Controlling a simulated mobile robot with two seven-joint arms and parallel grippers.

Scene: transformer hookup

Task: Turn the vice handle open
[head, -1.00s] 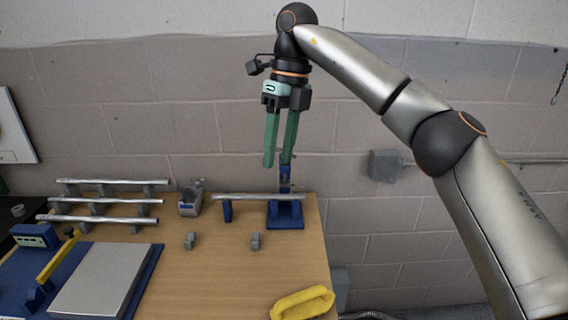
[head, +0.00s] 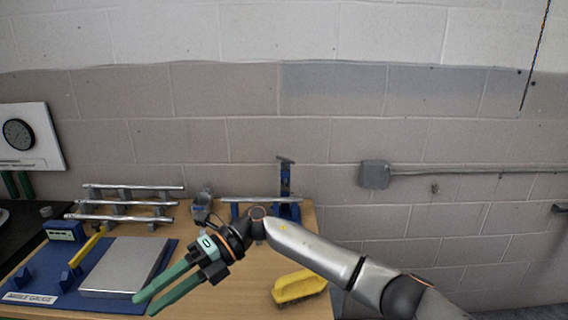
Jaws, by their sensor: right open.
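A blue stand with an upright post (head: 286,182) and a short grey crossbar (head: 285,160) on top stands at the back right of the bench; it looks like the vice with its handle. A metal rod (head: 250,199) lies level across it and a small blue support. My left gripper is not in view.
A rack of metal rods (head: 125,201) and a small grey-blue holder (head: 201,207) stand at the back. A blue angle gauge base (head: 30,298) with a grey plate (head: 122,266) is at left. A yellow-handled brush (head: 298,286) lies at the front right. A wall box (head: 375,174) is beyond.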

